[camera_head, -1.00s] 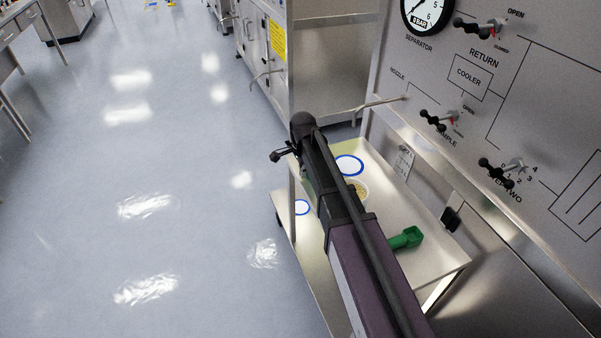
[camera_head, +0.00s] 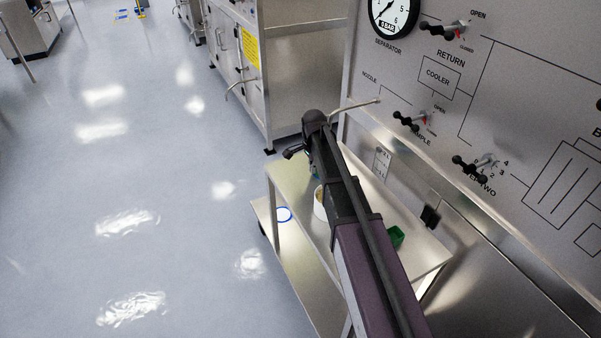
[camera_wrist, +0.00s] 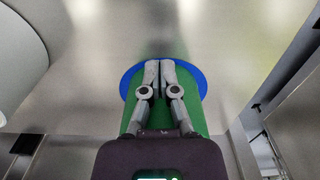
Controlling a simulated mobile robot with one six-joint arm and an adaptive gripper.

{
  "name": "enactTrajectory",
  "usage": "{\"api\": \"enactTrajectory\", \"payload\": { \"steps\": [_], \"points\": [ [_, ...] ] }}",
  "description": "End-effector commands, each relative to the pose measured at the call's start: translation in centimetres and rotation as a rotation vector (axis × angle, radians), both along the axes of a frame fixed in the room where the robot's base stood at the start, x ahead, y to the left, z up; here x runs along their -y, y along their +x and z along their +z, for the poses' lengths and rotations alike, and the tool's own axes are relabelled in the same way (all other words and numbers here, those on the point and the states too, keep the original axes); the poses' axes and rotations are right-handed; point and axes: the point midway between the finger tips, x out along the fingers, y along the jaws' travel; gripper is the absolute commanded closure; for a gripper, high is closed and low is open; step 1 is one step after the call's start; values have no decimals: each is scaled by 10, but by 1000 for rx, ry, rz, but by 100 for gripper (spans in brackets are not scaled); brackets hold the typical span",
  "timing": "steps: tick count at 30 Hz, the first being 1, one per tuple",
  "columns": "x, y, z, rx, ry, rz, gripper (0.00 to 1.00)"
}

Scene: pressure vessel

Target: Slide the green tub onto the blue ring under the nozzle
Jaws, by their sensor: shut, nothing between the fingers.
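In the wrist view the green tub (camera_wrist: 196,106) is just beyond and partly behind my shut, empty gripper (camera_wrist: 157,66). The blue ring (camera_wrist: 199,80) shows as an arc around the tub's far end and both sides. The tub overlaps the ring, but its near side is hidden by my fingers and wrist, so I cannot tell if it is centred or touching my fingers. In the head view my arm hides most of this area. The nozzle pipe (camera_head: 355,106) sticks out from the panel, above and beyond the shelf.
A white container (camera_head: 320,204) stands on the steel cart top (camera_head: 289,180), left of my arm; a green item (camera_head: 397,236) lies to the right. The valve panel (camera_head: 450,110) borders the cart on the right.

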Motion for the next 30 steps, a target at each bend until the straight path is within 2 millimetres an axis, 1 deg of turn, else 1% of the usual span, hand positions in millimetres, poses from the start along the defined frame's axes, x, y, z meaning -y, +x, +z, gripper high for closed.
{"api": "enactTrajectory", "payload": {
  "steps": [1,4,17,23,30],
  "points": [
    [5,3,0,0,-1,-2,100],
    [8,4,0,0,-1,-2,100],
    [6,3,0,0,0,-1,100],
    [-4,-1,0,0,0,0,100],
    [-28,-10,2,0,-1,-3,100]
  ]
}}
